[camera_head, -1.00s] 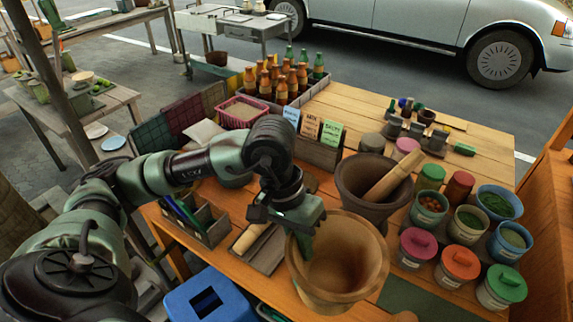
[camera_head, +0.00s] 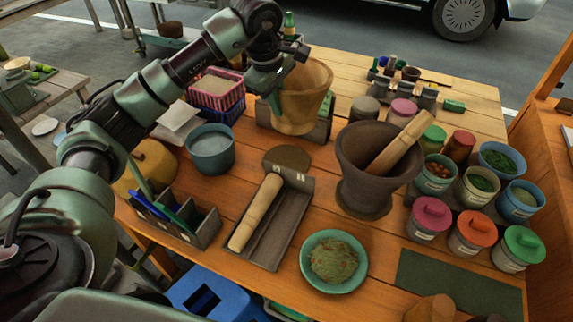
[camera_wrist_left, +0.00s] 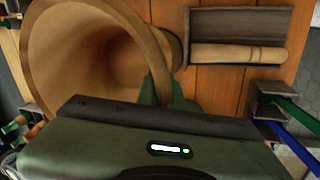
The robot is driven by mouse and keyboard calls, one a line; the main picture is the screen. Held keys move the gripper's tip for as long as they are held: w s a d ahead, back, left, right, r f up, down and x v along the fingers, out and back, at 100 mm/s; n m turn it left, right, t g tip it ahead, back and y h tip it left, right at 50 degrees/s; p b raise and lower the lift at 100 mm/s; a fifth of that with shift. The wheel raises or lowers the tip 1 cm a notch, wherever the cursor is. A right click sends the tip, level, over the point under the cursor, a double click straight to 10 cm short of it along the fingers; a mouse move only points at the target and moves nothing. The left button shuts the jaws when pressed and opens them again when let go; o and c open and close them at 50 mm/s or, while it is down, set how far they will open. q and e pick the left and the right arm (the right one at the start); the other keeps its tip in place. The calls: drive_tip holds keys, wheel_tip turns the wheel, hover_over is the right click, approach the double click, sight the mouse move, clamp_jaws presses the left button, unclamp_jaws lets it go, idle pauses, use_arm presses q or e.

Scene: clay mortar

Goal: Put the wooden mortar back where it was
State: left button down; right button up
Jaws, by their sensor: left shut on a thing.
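The light wooden mortar (camera_head: 303,97) is upright or nearly so at the back of the table, in front of the card holder. My left gripper (camera_head: 270,84) is shut on the left side of its rim. In the left wrist view the mortar (camera_wrist_left: 62,62) opens toward the camera and looks empty, with the fingers (camera_wrist_left: 160,92) at its wall. I cannot tell whether its base touches the table. A dark round patch (camera_head: 287,158) lies bare on the table nearer to me. My right gripper is not in view.
A dark mortar (camera_head: 360,190) with a pestle (camera_head: 398,143) stands right of centre. A grey tray (camera_head: 285,228) holds a wooden pestle (camera_head: 256,212). A green bowl of powder (camera_head: 334,285) stands in front. A blue-grey pot (camera_head: 211,160) and pink basket (camera_head: 217,107) are left; several spice jars stand right.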

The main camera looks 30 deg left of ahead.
use_arm(q)
drive_tip(key=shift+w+a+r+n, duration=0.25)
drive_tip(key=shift+w+a+n, duration=0.15)
drive_tip(key=shift+w+n, duration=0.1)
drive_tip(key=shift+w+a+r+n, duration=0.2)
drive_tip(key=shift+w+a+n, duration=0.2)
drive_tip(key=shift+n, duration=0.1)
drive_tip(key=shift+w+a+y, duration=0.1)
drive_tip(key=shift+a+y, duration=0.05)
drive_tip(key=shift+y, duration=0.15)
drive_tip(key=shift+w+f+p, duration=0.1)
drive_tip(key=shift+f+p, duration=1.7)
drive_tip(key=shift+f, duration=8.05)
drive_tip(key=c, duration=1.6)
unclamp_jaws()
drive_tip(key=shift+s+f, duration=0.15)
drive_tip(key=shift+s, duration=0.05)
drive_tip(key=shift+o, duration=0.2)
